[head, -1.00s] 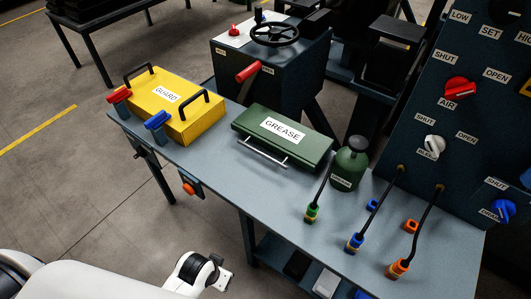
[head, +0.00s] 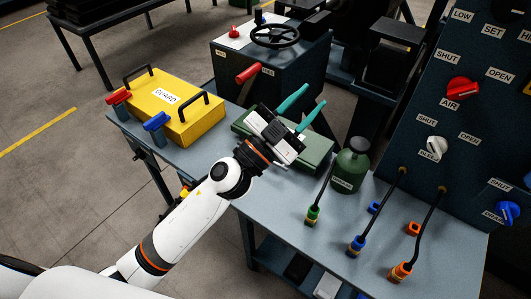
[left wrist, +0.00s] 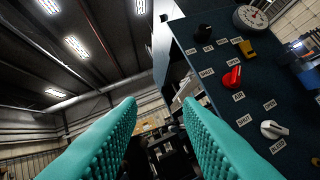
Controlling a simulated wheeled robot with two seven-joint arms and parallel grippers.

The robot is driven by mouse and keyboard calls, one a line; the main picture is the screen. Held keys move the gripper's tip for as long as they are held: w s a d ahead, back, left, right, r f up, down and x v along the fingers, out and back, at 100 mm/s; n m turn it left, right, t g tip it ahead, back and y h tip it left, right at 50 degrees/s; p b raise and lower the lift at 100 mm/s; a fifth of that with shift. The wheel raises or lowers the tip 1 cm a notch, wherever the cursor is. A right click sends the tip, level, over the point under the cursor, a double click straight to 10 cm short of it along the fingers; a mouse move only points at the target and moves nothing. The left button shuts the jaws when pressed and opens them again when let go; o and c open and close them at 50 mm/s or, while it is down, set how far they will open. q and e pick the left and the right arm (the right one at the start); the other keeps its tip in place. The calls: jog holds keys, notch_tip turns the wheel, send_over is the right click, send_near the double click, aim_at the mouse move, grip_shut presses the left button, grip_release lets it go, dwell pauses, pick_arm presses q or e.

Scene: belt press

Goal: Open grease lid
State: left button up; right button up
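The green grease box (head: 318,150) stands on the bench, its lid down as far as I can see. My left gripper (head: 302,104) is in front of and over the box in the head view and hides its label and most of its handle. Its two teal fingers are spread apart with nothing between them, and they point up and away from the lid. The left wrist view also shows the open fingers (left wrist: 160,125), with the ceiling and the control panel beyond. I cannot tell whether the gripper touches the lid. My right gripper is not in view.
A yellow guard box (head: 190,128) with black handles sits left on the bench. A green bottle (head: 351,166) stands close right of the grease box. Several cables with coloured plugs stand further right, before the control panel (head: 470,120). The bench front (head: 280,205) is clear.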

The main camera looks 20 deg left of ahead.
pick_arm(q)
jog(key=s+d+f+m+g+h, duration=0.25)
jog(key=d+f+m+g, duration=0.25)
jog(key=d+m+g, duration=0.65)
jog(key=w+a+f+m+g+y, duration=0.2)
jog(key=w+a+f+g+y, duration=0.1)
jog(key=a+f+g+y, duration=0.35)
jog(key=w+a+f+n+y, duration=0.1)
jog(key=w+a+y, duration=0.15)
jog(key=a, duration=0.25)
jog(key=w+a+f+n+t+y, duration=0.1)
jog(key=a+n+y, duration=0.1)
jog(key=a+y, duration=0.25)
jog(key=w+a+f+n+y, duration=0.1)
jog(key=w+a+y, duration=0.1)
jog(key=a, duration=0.4)
jog(key=f, duration=0.4)
jog(key=w+f, duration=0.1)
jog(key=f, duration=0.2)
jog(key=w+f, duration=0.1)
jog(key=f, duration=0.3)
jog(key=shift+d+f, duration=0.3)
jog(key=shift+d, duration=0.05)
grip_shut()
jog(key=shift+w, duration=0.1)
